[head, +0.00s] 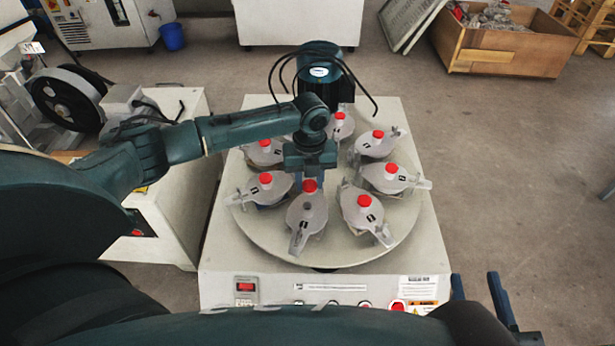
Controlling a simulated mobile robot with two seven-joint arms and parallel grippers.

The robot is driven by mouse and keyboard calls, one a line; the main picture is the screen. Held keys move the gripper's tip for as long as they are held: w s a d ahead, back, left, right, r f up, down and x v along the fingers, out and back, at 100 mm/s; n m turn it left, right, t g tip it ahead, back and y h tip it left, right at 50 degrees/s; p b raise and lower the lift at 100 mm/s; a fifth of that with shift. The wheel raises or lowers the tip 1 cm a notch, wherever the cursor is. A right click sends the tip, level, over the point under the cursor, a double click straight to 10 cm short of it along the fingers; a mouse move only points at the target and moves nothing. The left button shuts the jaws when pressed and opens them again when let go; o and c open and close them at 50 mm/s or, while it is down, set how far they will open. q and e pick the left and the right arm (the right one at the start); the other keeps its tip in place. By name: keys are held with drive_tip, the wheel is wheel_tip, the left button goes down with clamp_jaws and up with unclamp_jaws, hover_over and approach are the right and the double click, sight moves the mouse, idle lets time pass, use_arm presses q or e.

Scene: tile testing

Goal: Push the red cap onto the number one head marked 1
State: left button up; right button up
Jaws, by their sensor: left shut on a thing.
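The red cap (310,186) is between the fingers of my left gripper (311,178), which is shut on it. The gripper points down over the front of the round turntable. Just below it in the picture is a grey head (306,216) with a dark opening on top and no cap on it. Its dark label is too small to read, so I cannot confirm the 1. The held cap is slightly behind the opening in the picture; the exact gap is unclear. My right gripper (478,290) is at the lower right, fingers apart and empty, beside the machine.
Several other grey heads, such as the right one (386,180), wear red caps around the turntable (264,228). The motor column (322,77) and cables stand behind my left gripper. The machine's front panel (270,288) has buttons. Floor is free at right.

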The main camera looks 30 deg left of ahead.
sight(307, 184)
use_arm(q)
drive_tip(key=shift+a+f+m, duration=0.25)
drive_tip(key=shift+f+m, duration=0.2)
drive_tip(key=shift+m, duration=0.45)
wheel_tip(307, 184, down, 2)
drive_tip(key=b, duration=0.2)
drive_tip(key=shift+f+b, duration=0.1)
drive_tip(key=shift+b, duration=0.2)
drive_tip(key=shift+f+b, duration=0.8)
drive_tip(key=shift+b, duration=0.35)
drive_tip(key=shift+f, duration=0.8)
use_arm(e)
drive_tip(key=shift+a+t+y, duration=0.4)
drive_tip(key=shift+a+y, duration=0.25)
drive_tip(key=shift+y, duration=0.25)
use_arm(q)
drive_tip(key=shift+p, duration=0.7)
use_arm(e)
drive_tip(key=shift+r, duration=0.75)
use_arm(q)
drive_tip(key=shift+f, duration=0.8)
use_arm(e)
drive_tip(key=shift+r, duration=0.15)
use_arm(q)
drive_tip(key=o, duration=1.5)
